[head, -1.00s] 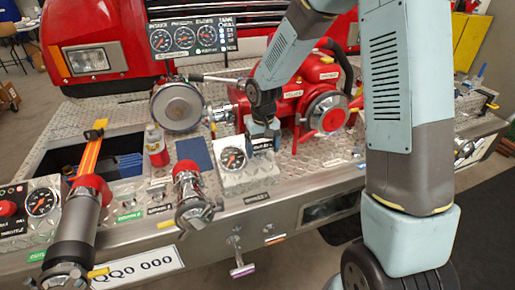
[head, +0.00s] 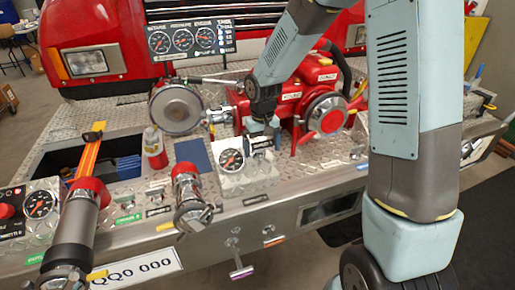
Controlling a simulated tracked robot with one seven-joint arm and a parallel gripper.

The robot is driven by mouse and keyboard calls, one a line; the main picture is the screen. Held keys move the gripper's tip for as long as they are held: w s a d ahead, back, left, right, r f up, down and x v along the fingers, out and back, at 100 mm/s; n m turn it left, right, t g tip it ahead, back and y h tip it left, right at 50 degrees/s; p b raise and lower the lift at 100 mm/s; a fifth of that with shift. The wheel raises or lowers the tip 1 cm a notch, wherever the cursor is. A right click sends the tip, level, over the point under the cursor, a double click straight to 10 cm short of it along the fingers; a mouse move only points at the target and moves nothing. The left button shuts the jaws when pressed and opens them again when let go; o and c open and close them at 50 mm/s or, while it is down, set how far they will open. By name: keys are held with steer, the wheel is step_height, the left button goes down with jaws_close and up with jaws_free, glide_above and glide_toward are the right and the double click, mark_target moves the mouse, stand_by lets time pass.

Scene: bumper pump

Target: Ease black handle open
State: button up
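My gripper (head: 264,132) points down at the right side of a small white gauge block (head: 236,183) on the bumper. My wrist and forearm hide much of this area. The fingers are small and partly hidden, so I cannot tell whether they are open, shut or touching anything. A dark part (head: 258,143) shows right below the gripper, but I cannot tell whether it is a handle or a label plate. A long thin lever (head: 215,79) with a dark end lies behind, above the silver round cap (head: 176,109). I cannot tell which part is the black handle.
The red pump (head: 322,112) stands close to the right of my gripper. Red-collared nozzles (head: 187,190) stick out at the front left. A red-and-white bottle (head: 154,148) stands beside an open bin (head: 60,158). A gauge panel (head: 190,40) stands at the back.

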mark_target(262, 144)
steer(key=shift+d, duration=0.1)
steer(key=shift+w+r, duration=0.1)
steer(key=shift+r, duration=0.1)
step_height(262, 144, up, 13)
steer(key=shift+r, duration=0.15)
stand_by(0.4)
stand_by(3.2)
